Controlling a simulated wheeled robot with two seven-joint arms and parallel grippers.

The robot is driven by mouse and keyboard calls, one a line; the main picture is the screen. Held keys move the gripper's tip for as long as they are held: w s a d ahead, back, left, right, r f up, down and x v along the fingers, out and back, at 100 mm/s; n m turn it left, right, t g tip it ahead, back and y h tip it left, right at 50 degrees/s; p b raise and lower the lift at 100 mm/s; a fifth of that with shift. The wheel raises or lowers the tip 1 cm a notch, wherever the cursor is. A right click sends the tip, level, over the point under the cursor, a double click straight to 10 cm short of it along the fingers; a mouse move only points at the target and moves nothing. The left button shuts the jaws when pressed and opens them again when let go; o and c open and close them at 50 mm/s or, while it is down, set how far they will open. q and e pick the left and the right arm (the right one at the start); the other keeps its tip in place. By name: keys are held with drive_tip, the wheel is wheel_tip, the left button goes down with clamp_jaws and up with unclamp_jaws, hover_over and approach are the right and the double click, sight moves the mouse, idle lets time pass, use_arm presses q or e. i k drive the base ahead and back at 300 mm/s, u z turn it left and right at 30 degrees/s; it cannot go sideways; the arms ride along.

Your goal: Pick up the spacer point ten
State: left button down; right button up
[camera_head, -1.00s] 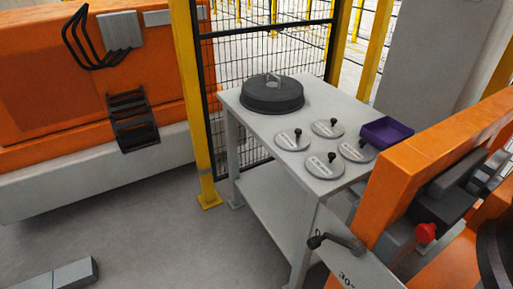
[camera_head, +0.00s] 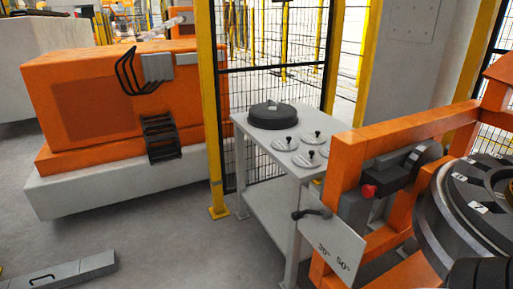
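Several round grey spacers with black knobs lie on the white table: one nearest the back (camera_head: 312,138), one at the left (camera_head: 285,145), one at the front (camera_head: 308,160), and one at the right (camera_head: 325,151), partly hidden by the orange frame. Their markings are too small to read, so I cannot tell which is point ten. A dark round disc with a handle (camera_head: 272,116) sits at the back of the table (camera_head: 255,131). Neither of my grippers is in view.
An orange frame (camera_head: 345,170) with a red knob and a lever stands in front of the table's right side. A yellow post (camera_head: 209,110) and mesh fence stand behind. An orange machine (camera_head: 110,105) is at left.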

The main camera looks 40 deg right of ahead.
sight(286, 144)
drive_tip(key=u, duration=0.2)
drive_tip(key=i, duration=1.5)
drive_tip(key=z, duration=1.2)
drive_tip(key=i, duration=0.95)
drive_tip(key=z, duration=0.95)
